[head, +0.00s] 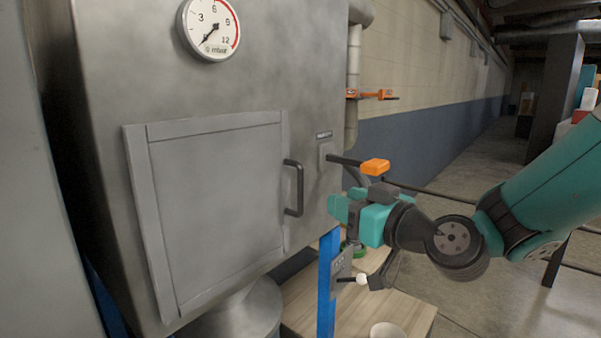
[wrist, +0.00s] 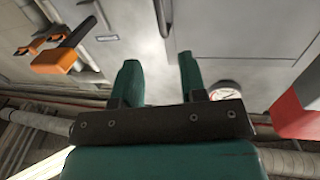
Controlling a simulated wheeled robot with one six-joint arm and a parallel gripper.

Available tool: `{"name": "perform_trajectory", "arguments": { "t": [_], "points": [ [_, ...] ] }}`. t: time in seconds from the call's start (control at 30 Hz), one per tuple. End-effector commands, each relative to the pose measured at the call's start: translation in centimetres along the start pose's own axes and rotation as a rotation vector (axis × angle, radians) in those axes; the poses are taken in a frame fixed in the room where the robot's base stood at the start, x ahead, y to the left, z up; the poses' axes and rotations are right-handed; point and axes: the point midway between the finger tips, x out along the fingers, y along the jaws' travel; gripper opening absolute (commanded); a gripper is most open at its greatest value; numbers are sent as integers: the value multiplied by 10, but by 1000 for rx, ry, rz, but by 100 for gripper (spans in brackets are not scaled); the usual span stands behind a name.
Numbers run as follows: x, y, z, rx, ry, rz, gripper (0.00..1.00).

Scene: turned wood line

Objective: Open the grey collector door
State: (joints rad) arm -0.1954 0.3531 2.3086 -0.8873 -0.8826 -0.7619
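The grey collector door (head: 215,205) is a flat, framed panel on the front of the grey metal housing, and it looks shut. Its dark bar handle (head: 298,188) stands upright at the door's right edge. The handle also shows near the top of the wrist view (wrist: 160,14), beside the door panel (wrist: 230,22). My gripper (head: 338,207) is to the right of the handle in the head view, apart from it. In the wrist view its two green fingers (wrist: 158,62) are spread with nothing between them, below the handle.
An orange-tipped lever (head: 375,166) sticks out just above my gripper; it also shows at the wrist view's left (wrist: 55,60). A pressure gauge (head: 209,28) sits above the door. A blue post (head: 327,285) and a wooden table (head: 360,310) stand below.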

Motion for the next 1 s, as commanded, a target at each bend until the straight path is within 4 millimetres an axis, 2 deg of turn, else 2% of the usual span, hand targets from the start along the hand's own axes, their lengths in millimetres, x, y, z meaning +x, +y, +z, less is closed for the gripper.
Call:
{"name": "perform_trajectory", "arguments": {
  "t": [0.03,0.3,0.5,0.7,1.0],
  "points": [
    [13,-2,-7,2,-3,-5,39],
    [75,-2,-6,0,-2,-4,39],
    [110,-2,-4,0,-1,-4,39],
    [126,-1,-2,1,-1,-2,39],
    [128,-1,0,1,-1,-2,39]
  ]
}}
